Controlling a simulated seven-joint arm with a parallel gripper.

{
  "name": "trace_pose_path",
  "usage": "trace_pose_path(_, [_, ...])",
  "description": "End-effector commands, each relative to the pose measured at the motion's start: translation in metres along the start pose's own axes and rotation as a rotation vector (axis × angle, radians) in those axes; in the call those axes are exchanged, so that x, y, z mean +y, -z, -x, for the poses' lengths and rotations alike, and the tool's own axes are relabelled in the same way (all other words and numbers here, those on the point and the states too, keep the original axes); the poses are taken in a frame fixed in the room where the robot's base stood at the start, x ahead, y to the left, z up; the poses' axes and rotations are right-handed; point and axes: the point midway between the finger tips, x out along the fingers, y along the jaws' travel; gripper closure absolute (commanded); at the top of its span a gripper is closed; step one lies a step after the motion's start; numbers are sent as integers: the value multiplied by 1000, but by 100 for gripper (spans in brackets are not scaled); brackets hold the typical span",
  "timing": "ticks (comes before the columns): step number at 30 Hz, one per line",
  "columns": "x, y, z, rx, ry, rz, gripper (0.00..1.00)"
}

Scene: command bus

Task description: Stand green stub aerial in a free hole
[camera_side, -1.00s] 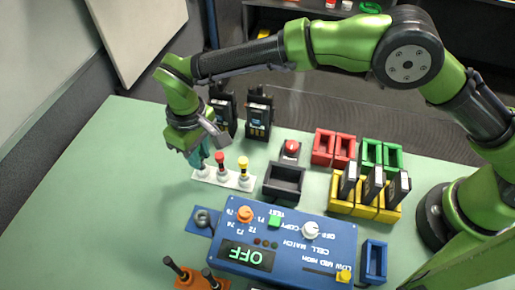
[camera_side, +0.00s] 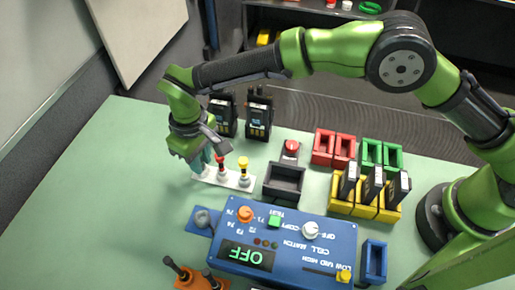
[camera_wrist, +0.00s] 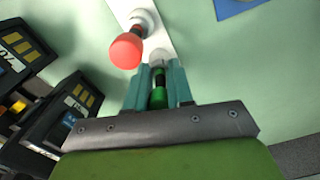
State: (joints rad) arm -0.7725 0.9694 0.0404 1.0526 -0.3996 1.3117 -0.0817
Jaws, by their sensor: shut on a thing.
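My gripper (camera_side: 203,160) is over the left end of a white strip (camera_side: 232,180) in the side view. In the wrist view my gripper (camera_wrist: 158,88) is shut on the green stub aerial (camera_wrist: 158,98), which shows between its teal fingers. A pale round socket (camera_wrist: 158,57) on the strip lies just beyond the fingertips. I cannot tell whether the aerial's lower end is in it. A red-topped aerial (camera_wrist: 126,50) stands on the strip beside the fingers. A yellow-topped aerial (camera_side: 243,163) stands at the strip's right part in the side view.
Two black radios (camera_side: 258,115) stand behind the strip. A black open box (camera_side: 284,181) is to its right, and a blue control panel (camera_side: 285,240) reading OFF is in front. Red bins (camera_side: 334,148), green bins (camera_side: 381,154) and yellow bins (camera_side: 364,203) are further right. The table's left side is clear.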

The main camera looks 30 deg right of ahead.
Motion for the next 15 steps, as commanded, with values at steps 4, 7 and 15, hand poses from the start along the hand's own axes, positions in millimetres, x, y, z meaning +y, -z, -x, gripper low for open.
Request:
trace_pose_path(4, [0, 0, -2, -2, -1, 2, 100])
trace_pose_path(7, [0, 0, -2, -2, -1, 2, 69])
trace_pose_path(15, [0, 0, -1, -1, -1, 1, 49])
